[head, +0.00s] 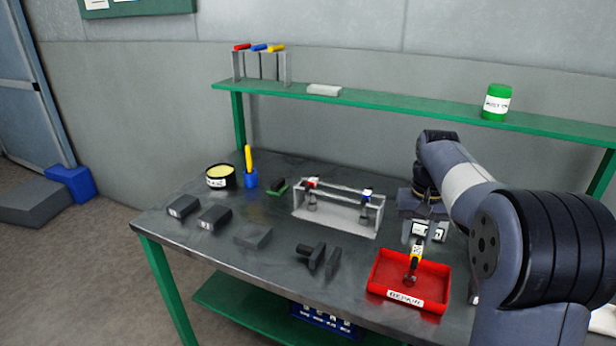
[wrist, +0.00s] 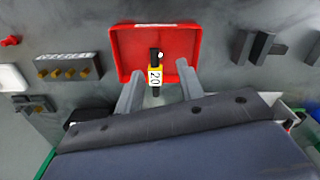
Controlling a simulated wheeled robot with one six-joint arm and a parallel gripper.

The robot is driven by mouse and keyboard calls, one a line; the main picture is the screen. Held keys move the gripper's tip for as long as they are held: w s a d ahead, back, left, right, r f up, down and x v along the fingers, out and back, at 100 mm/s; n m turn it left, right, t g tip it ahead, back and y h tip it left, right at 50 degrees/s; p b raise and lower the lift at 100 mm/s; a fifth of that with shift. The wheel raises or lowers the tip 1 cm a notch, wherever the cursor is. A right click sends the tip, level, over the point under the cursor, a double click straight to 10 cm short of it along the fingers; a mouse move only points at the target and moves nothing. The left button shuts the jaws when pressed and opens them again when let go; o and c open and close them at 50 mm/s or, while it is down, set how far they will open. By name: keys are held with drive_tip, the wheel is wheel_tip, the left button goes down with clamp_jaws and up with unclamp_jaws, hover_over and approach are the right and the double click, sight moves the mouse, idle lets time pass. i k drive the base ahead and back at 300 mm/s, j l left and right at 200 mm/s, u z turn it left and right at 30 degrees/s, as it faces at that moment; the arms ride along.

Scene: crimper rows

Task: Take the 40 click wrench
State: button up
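A small wrench with a yellow band and dark ends (head: 413,262) lies in the red tray marked "REPAIR" (head: 447,283). In the wrist view the wrench (wrist: 155,77) carries a white label that seems to read 20. My gripper (head: 424,240) is over the back of the tray, fingers spread. In the wrist view the fingers (wrist: 160,70) are on either side of the wrench, with gaps. Two more tools, one with a red end (head: 312,186) and one with a blue end (head: 367,193), hang in the pale rack (head: 335,215). I cannot read a 40 anywhere.
Dark blocks (head: 214,217) and a black tool (head: 312,253) lie on the grey bench (head: 200,250). A yellow-topped pot (head: 221,177) and a blue holder (head: 250,180) stand at the back left. The green shelf (head: 400,107) runs above, with a green jar (head: 496,101).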

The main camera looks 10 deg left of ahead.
sight(313, 182)
drive_tip(key=i+j+z, duration=0.1)
drive_tip(key=j, duration=0.2)
drive_tip(key=i+j, duration=0.2)
drive_tip(key=j, duration=0.15)
drive_tip(key=i+j+z, duration=0.15)
drive_tip(key=j, duration=0.2)
drive_tip(key=i+j, duration=0.15)
drive_tip(key=j, duration=0.2)
drive_tip(key=i+j+z, duration=0.15)
drive_tip(key=j, duration=0.2)
drive_tip(key=i+j, duration=0.15)
drive_tip(key=j, duration=0.2)
drive_tip(key=i+j+z, duration=0.15)
drive_tip(key=j, duration=0.25)
